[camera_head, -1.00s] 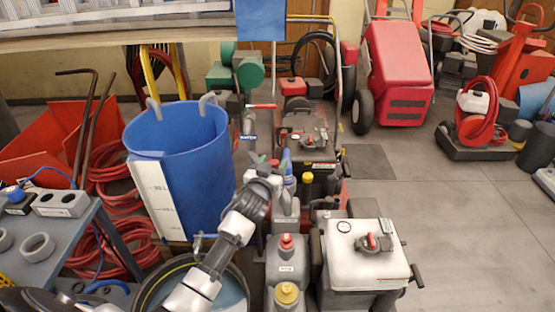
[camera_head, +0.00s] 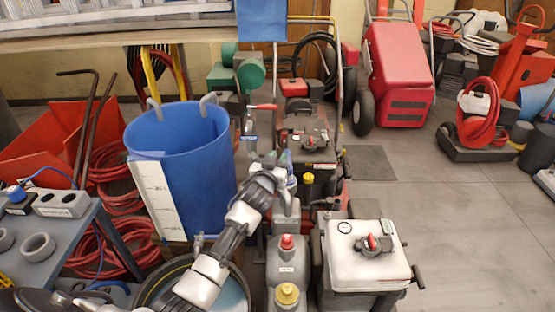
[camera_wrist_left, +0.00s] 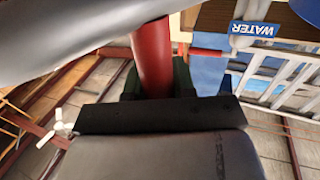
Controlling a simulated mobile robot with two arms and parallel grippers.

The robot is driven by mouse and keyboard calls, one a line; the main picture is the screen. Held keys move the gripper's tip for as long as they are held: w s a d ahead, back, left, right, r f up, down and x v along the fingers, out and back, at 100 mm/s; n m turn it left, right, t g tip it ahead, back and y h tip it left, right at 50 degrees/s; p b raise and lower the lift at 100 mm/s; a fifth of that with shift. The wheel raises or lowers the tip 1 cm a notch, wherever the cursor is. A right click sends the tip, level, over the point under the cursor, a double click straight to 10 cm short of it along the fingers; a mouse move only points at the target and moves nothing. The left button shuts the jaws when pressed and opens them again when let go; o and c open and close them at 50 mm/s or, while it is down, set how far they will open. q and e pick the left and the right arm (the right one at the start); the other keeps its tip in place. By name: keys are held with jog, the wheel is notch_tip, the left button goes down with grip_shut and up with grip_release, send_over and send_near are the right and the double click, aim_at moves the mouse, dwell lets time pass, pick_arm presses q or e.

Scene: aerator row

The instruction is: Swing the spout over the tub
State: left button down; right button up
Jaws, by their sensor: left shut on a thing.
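The blue tub (camera_head: 195,165) stands left of centre in the head view, upright, with a white scale on its side. Right of it, outside its rim, stands a grey pipe (camera_head: 251,122) with a red lever on top; I cannot tell which part is the spout. A blue WATER label (camera_wrist_left: 255,28) shows in the wrist view. My left gripper (camera_head: 268,160) is beside the pipe, right of the tub. In the wrist view its green-padded fingers (camera_wrist_left: 157,82) are shut around a red rod (camera_wrist_left: 153,55). The head view hides this grip behind my wrist. My right gripper is not in view.
A grey bench (camera_head: 60,235) with rings stands at the left. Red hoses (camera_head: 118,190) lie behind it. A white-topped machine (camera_head: 362,250) and grey bottles (camera_head: 288,265) crowd the front centre. Open floor (camera_head: 470,230) lies to the right.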

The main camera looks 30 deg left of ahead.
pick_arm(q)
jog(key=shift+s+a+r+m+h+p, duration=0.2)
jog(key=shift+s+m+h+p, duration=0.1)
jog(key=shift+h+p, duration=0.25)
jog(key=s+a+m+g+h+p, duration=0.1)
jog(key=s+a+m+g+h, duration=0.1)
jog(key=s+a+m+h, duration=0.5)
jog(key=shift+s+a+f+h+p, duration=0.3)
jog(key=shift+a+h, duration=1.55)
jog(key=shift+a, duration=1.45)
jog(key=c, duration=0.9)
grip_release()
jog(key=shift+s+r, duration=0.1)
jog(key=v, duration=1.1)
jog(key=shift+a+r, duration=0.1)
jog(key=shift+r, duration=0.05)
